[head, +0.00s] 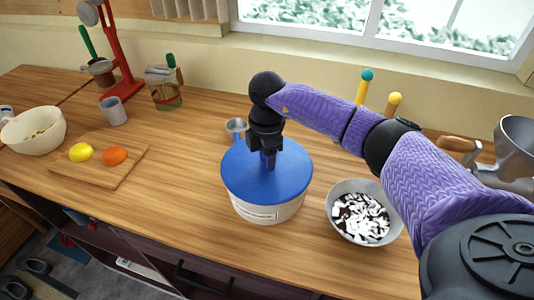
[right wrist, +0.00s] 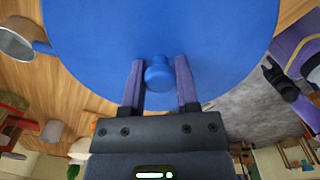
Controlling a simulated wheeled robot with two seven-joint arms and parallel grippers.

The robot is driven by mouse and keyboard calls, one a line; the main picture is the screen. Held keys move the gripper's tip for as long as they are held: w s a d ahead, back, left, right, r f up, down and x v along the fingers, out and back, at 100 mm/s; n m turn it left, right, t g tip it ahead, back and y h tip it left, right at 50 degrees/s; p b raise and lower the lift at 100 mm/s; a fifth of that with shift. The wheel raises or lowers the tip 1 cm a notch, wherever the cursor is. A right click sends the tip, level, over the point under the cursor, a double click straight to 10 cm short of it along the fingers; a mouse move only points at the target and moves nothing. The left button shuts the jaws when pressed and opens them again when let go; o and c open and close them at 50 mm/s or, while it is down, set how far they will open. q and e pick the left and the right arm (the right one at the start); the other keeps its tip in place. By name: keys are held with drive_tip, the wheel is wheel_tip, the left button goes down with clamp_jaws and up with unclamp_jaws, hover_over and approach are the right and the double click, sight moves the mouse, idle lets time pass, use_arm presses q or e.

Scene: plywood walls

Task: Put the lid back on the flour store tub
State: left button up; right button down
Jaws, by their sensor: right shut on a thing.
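The flour store tub (head: 268,212) is a white round tub with a label, standing upright on the wooden counter. Its blue lid (head: 240,180) is over the tub's top and looks roughly centred and level; I cannot tell whether it is fully seated. My right gripper (head: 268,160) comes down from above and is shut on the lid's central knob. In the right wrist view, the gripper's fingers (right wrist: 160,85) stand on either side of the blue knob (right wrist: 158,72). My left gripper (right wrist: 280,82) shows small at that view's right edge, its jaws unclear.
A bowl of dark and white pieces (head: 362,217) stands right of the tub. A metal cup (head: 236,126) is close behind it. A board (head: 110,170) with yellow and orange items lies left, by a cream bowl (head: 34,130). Counter between board and tub is clear.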

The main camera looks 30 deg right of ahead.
use_arm(q)
drive_tip(key=shift+a, duration=0.15)
drive_tip(key=shift+a, duration=0.25)
drive_tip(key=shift+w+d+r, duration=0.1)
drive_tip(key=shift+r, duration=0.2)
drive_tip(key=shift+d, duration=0.35)
drive_tip(key=shift+r+p, duration=0.1)
drive_tip(key=shift+p, duration=0.25)
use_arm(e)
drive_tip(key=shift+f, duration=0.15)
use_arm(q)
drive_tip(key=shift+a, duration=0.1)
drive_tip(key=shift+a+r, duration=0.1)
drive_tip(key=shift+a, duration=0.25)
